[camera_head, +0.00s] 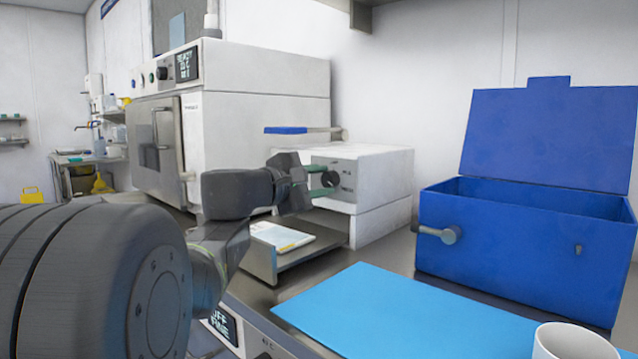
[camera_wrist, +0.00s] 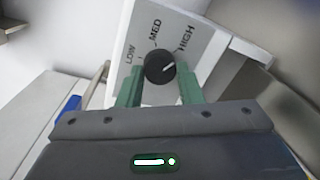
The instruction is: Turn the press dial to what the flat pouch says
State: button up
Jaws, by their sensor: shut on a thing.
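The press (camera_head: 372,165) is a white box on the bench with a dark round dial (camera_head: 330,179) on its front. In the wrist view the dial (camera_wrist: 158,66) has LOW, MED and HIGH printed around it. Its white mark points up and right, toward HIGH. My gripper (camera_head: 322,180) reaches the dial from the left, and its green fingers (camera_wrist: 160,80) are shut on the dial's two sides. A flat pouch (camera_head: 281,236), white with small coloured print, lies on the metal tray below the press front. Its print is too small to read.
A large white sterilizer (camera_head: 255,115) stands left behind my arm. A blue box (camera_head: 515,240) with a raised lid is at the right. A light blue mat (camera_head: 385,310) and a white mug (camera_head: 570,345) are in front. A blue-handled lever (camera_head: 287,130) juts out above the press.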

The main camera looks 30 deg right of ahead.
jog(key=o, duration=1)
jog(key=shift+c, duration=0.2)
jog(key=p+v, duration=0.2)
jog(key=v, duration=1.1)
jog(key=shift+s+a+p, duration=0.2)
jog(key=shift+a+p, duration=0.15)
jog(key=shift+a, duration=0.05)
jog(key=b+x, duration=0.2)
jog(key=x, duration=1.2)
jog(key=shift+b, duration=0.35)
jog(key=shift+a+r, duration=0.1)
jog(key=shift+a, duration=0.05)
